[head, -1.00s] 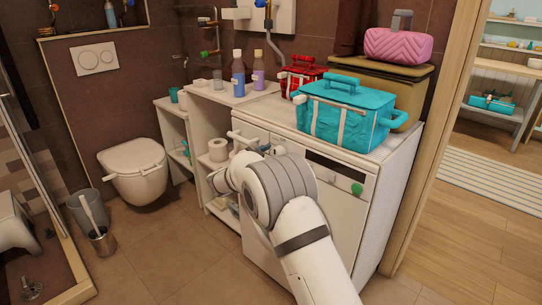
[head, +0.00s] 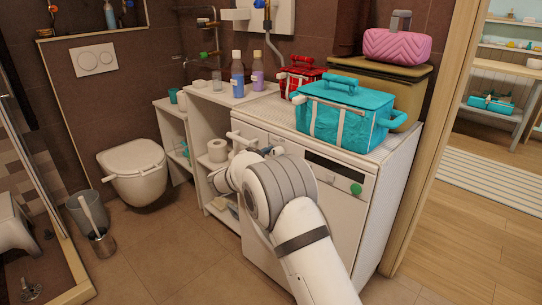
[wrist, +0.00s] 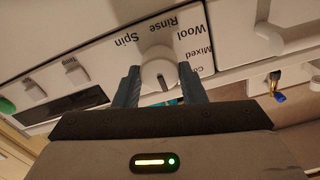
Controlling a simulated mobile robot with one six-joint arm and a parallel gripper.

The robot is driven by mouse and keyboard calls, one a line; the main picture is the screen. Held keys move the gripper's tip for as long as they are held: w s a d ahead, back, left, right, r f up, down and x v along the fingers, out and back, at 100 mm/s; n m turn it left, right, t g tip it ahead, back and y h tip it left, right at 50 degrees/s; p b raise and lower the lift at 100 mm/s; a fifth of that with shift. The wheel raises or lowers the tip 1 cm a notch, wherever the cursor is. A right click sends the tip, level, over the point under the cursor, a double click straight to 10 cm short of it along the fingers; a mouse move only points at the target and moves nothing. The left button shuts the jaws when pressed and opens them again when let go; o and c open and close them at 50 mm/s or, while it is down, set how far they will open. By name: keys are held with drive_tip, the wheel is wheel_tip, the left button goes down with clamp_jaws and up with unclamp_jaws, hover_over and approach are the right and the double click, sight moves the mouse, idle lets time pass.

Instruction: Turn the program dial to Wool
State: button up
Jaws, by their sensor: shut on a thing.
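The white round program dial (wrist: 155,66) sits between the two fingers of my gripper (wrist: 159,70) in the wrist view, and the gripper is shut on it. A dark mark shows on the dial's lower part in that view. The labels Spin, Rinse, Wool (wrist: 187,31) and Mixed appear upside down around the dial on the white panel; another label is partly cut off. I cannot tell surely which label the dial points to. In the head view my arm hides the dial on the front of the white washing machine (head: 318,215).
A green button (head: 356,189) and a dark display are at the panel's right in the head view. A teal bag (head: 345,112) and a red bag (head: 298,75) stand on top. A shelf with bottles (head: 238,75) is to the left. Floor in front is clear.

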drive_tip(key=shift+a+n+b, duration=0.1)
drive_tip(key=shift+n+b, duration=0.2)
drive_tip(key=shift+f+n+b, duration=0.1)
drive_tip(key=shift+n+b, duration=0.7)
drive_tip(key=shift+b, duration=0.15)
drive_tip(key=n+b, duration=0.2)
drive_tip(key=shift+n, duration=0.3)
drive_tip(key=n+b, duration=0.1)
drive_tip(key=n, duration=0.1)
drive_tip(key=shift+w+a+n, duration=0.1)
drive_tip(key=shift+n, duration=0.2)
drive_tip(key=n, duration=0.3)
drive_tip(key=shift+r+n, duration=0.25)
drive_tip(key=shift+n, duration=0.15)
drive_tip(key=n+p, duration=0.1)
drive_tip(key=n, duration=0.5)
drive_tip(key=shift+w+a, duration=0.1)
drive_tip(key=n+p, duration=0.2)
drive_tip(key=n, duration=0.2)
drive_tip(key=shift+f+n+p, duration=0.15)
drive_tip(key=shift+n+p, duration=0.65)
drive_tip(key=shift+n, duration=0.5)
